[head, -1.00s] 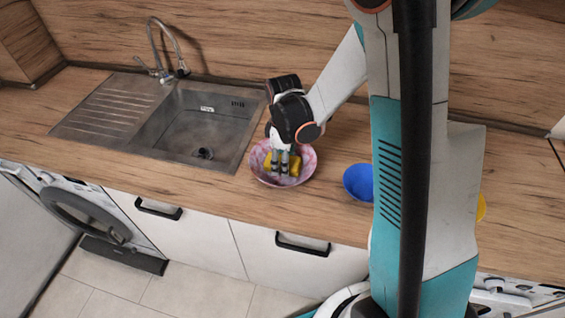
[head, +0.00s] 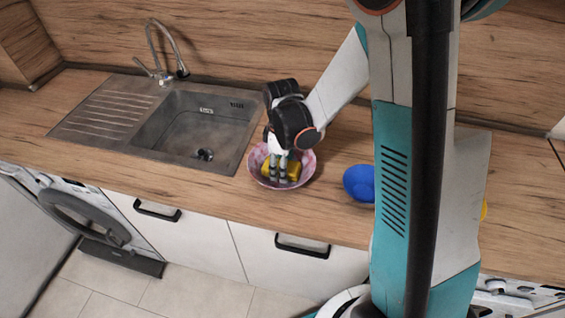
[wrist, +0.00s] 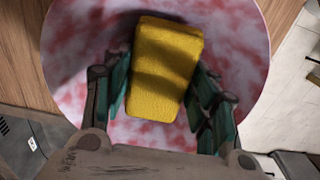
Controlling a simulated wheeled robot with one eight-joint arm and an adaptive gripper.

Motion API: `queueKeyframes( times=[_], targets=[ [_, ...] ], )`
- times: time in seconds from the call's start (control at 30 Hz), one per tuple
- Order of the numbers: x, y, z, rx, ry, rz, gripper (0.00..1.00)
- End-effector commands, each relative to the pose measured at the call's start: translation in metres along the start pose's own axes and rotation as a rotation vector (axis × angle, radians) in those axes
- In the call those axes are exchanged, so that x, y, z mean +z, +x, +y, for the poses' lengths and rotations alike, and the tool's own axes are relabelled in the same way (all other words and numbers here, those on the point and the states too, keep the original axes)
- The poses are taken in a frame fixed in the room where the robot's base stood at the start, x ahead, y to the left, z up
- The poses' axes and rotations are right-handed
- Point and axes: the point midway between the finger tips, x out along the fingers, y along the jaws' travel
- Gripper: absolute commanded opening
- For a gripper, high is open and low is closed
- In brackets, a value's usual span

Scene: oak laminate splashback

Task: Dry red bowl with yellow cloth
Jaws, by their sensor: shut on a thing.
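The bowl (head: 308,168) is marbled red, pink and white. It stands upright on the counter to the right of the sink, and its inside fills much of the wrist view (wrist: 237,45). The yellow cloth (wrist: 165,65) looks like a thick folded block and is inside the bowl; it also shows in the head view (head: 293,171). My gripper (head: 279,180) points down into the bowl, shut on the cloth with fingers on both sides. Whether the cloth presses on the bowl's surface cannot be told.
A blue bowl (head: 357,183) is on the counter to the right, partly hidden by my column. A yellow thing (head: 484,210) shows barely behind the column. The sink (head: 205,125) with its tap (head: 163,50) is at the left. Bare counter lies between the two bowls.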

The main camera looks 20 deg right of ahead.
Motion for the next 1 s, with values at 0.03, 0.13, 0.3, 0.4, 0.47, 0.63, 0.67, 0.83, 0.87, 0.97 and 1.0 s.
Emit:
queueKeyframes(
  times=[0.03, 0.13, 0.3, 0.4, 0.47, 0.63, 0.67, 0.83, 0.87, 0.97, 1.0],
  targets=[
    [0.0, 0.001, -0.001, -0.001, 0.0, 0.0, 0.34],
    [0.0, 0.001, -0.001, -0.001, -0.001, 0.0, 0.34],
    [0.0, 0.0, 0.005, -0.001, 0.0, 0.0, 0.34],
    [0.0, -0.001, 0.011, -0.001, 0.0, 0.0, 0.34],
    [0.0, -0.001, 0.015, -0.001, 0.001, 0.0, 0.34],
    [0.0, -0.003, 0.02, 0.0, 0.0, 0.0, 0.34],
    [0.0, -0.003, 0.02, 0.0, 0.0, 0.0, 0.34],
    [0.0, -0.003, 0.02, 0.0, 0.0, 0.0, 0.34],
    [0.0, -0.003, 0.02, 0.0, 0.0, 0.0, 0.34],
    [0.0, -0.002, 0.018, 0.0, 0.0, 0.0, 0.34],
    [0.0, -0.002, 0.017, 0.0, -0.001, 0.0, 0.34]
  ],
)
